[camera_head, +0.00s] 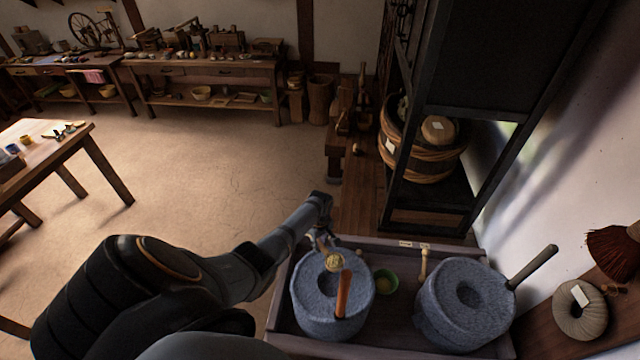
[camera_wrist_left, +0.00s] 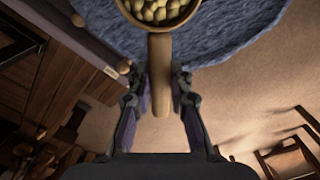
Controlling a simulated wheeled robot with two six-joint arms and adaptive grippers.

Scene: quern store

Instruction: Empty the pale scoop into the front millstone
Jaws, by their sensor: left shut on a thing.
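My left gripper (camera_head: 326,238) is shut on the handle of the pale scoop (camera_head: 334,263). In the left wrist view, its fingers (camera_wrist_left: 160,78) close around the wooden handle of the scoop (camera_wrist_left: 159,50). The bowl holds pale grains or beans (camera_wrist_left: 158,10). The scoop is over the left grey millstone (camera_head: 318,312), near its far side. I cannot tell which is called front. My right gripper is out of view.
Both stones stand in a rimmed wooden tray (camera_head: 388,340). Between them are a green bowl (camera_head: 391,273) and a small wooden tool (camera_head: 423,266). A dark shelf frame (camera_head: 400,180) with a basket rises behind. A straw ring (camera_head: 590,325) lies right. Open floor (camera_head: 210,180) is left.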

